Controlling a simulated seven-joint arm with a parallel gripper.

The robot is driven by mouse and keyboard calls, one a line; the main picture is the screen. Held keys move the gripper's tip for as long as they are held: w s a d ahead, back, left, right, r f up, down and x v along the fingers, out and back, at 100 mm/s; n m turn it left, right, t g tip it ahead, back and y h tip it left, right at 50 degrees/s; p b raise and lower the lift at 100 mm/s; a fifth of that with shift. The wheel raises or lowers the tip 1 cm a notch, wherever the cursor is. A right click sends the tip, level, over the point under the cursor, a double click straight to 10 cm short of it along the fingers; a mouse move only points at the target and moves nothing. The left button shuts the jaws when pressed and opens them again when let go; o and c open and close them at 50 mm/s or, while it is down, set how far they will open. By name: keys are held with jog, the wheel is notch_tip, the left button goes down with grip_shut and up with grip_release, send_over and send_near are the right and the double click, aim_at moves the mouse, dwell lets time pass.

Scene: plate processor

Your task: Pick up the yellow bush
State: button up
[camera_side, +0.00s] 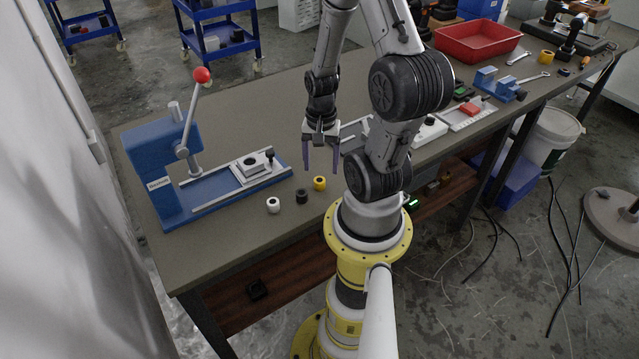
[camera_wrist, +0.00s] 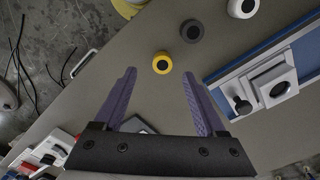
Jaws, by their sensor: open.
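The yellow bush (camera_side: 319,183) stands on the bench near its front edge, at the right end of a short row with a black bush (camera_side: 302,196) and a white bush (camera_side: 273,205). My gripper (camera_side: 321,170) is open and empty, fingers pointing down, close to the yellow bush in the side view; its exact height above the bench is hard to tell. In the wrist view the yellow bush (camera_wrist: 162,63) lies beyond the fingertips, between their lines and nearer the right finger. The open fingers (camera_wrist: 158,78) do not touch it.
A blue press (camera_side: 165,165) with a red-knobbed lever stands left of the bushes, its rail holding a white fixture (camera_side: 252,165). A red tray (camera_side: 478,42) and a blue vise (camera_side: 498,83) are farther right. The bench between bushes and rail is clear.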

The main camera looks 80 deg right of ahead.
aim_at(320, 180)
jog(key=shift+w+f, duration=0.15)
jog(key=shift+f, duration=1.15)
jog(key=shift+w+f, duration=0.1)
jog(key=shift+f, duration=1.2)
grip_shut()
